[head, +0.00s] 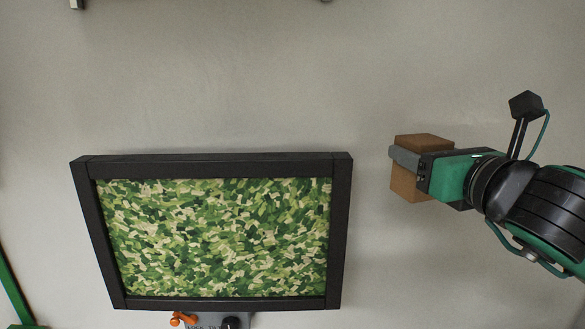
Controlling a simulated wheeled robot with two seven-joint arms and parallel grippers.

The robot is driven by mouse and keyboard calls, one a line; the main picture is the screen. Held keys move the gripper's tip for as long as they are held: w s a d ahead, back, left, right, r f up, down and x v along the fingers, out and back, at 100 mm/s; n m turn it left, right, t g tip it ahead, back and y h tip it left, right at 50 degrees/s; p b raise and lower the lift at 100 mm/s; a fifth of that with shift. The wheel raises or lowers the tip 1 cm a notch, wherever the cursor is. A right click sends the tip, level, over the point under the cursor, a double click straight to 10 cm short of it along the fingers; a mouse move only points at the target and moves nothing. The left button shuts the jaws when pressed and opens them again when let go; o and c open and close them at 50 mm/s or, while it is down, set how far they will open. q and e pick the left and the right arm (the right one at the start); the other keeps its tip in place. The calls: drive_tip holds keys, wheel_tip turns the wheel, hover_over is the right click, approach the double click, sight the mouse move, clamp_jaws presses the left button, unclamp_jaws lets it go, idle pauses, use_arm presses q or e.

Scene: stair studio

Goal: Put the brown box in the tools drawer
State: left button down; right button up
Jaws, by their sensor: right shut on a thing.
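The brown box (407,186) is at the right of the head view, in front of the pale grey surface. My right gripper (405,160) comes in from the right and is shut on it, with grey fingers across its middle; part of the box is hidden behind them. Left of the box, and apart from it, is a black rectangular frame (342,235) around a mottled green and cream area. I cannot tell whether this is the tools drawer. No drawer label is readable. My left gripper is not in view.
A grey plate (205,321) with partly cut-off lettering, an orange part (182,318) and a black knob (232,322) sit below the frame. A green bar (14,290) stands at the lower left.

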wheel_tip(320, 180, down, 41)
drive_tip(key=s+d+n+g+y, duration=0.1)
drive_tip(key=s+d+n+y, duration=0.1)
drive_tip(key=s+y, duration=0.1)
drive_tip(key=shift+d+f, duration=0.15)
drive_tip(key=shift+f, duration=0.05)
drive_tip(key=shift+r, duration=0.1)
drive_tip(key=shift+s+y, duration=0.1)
drive_tip(key=shift+y, duration=0.2)
